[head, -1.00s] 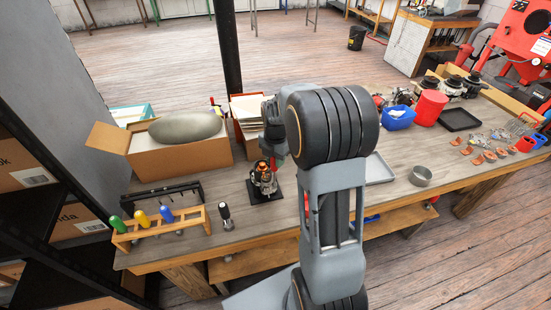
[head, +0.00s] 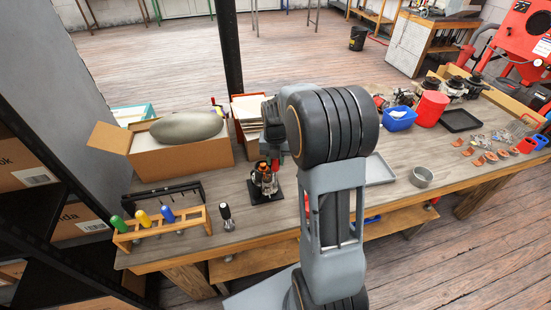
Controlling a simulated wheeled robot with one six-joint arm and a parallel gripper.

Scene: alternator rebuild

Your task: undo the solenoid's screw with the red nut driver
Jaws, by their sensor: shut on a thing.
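The alternator assembly (head: 265,181), with copper and dark metal parts, stands on a black base plate (head: 276,196) on the workbench. My gripper (head: 274,153) is above it, pointing down and partly hidden behind my own arm. It is shut on the red nut driver (head: 275,164), of which only a little red shows. The driver is upright over the top right of the assembly. Whether its tip touches the solenoid's screw cannot be told, as the solenoid and screw are too small to make out.
A wooden rack (head: 163,229) with green, yellow and blue handled drivers stands left, beside a separate black-handled tool (head: 227,217). An open cardboard box (head: 182,160) is behind. A grey bowl (head: 421,177) and a red container (head: 431,107) stand right. Bench around the base plate is partly clear.

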